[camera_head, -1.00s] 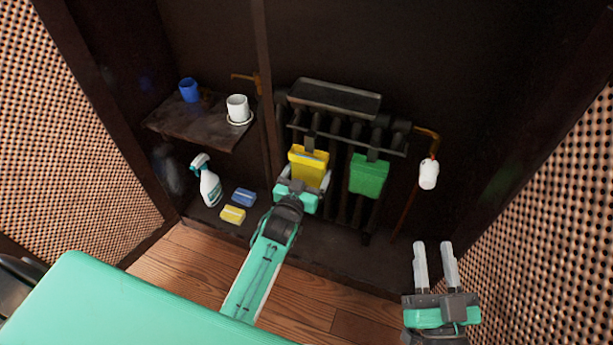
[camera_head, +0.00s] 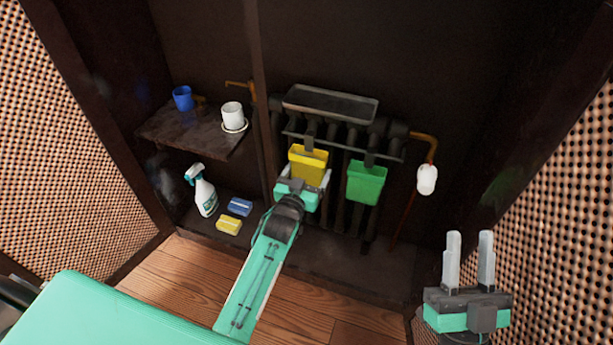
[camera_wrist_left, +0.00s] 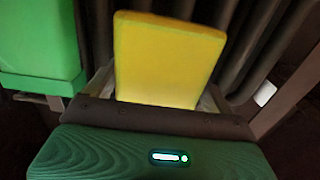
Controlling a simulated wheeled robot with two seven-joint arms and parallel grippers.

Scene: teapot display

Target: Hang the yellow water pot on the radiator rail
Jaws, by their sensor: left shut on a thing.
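The yellow water pot (camera_head: 308,164) is at the front of the radiator, just below the radiator rail (camera_head: 343,146). A dark hook piece at its top reaches up to the rail; whether it bears on the rail I cannot tell. My left gripper (camera_head: 304,186) is shut on the yellow pot from the front and below. In the left wrist view the yellow pot (camera_wrist_left: 167,60) stands between the two fingers (camera_wrist_left: 158,95). My right gripper (camera_head: 470,260) is open and empty at the lower right, apart from everything.
A green pot (camera_head: 367,182) hangs on the rail to the right. A white valve knob (camera_head: 426,180) is further right. A shelf (camera_head: 190,138) at left holds a blue cup (camera_head: 183,97) and a white cup (camera_head: 232,115). A spray bottle (camera_head: 203,190) and two sponges (camera_head: 230,225) stand below.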

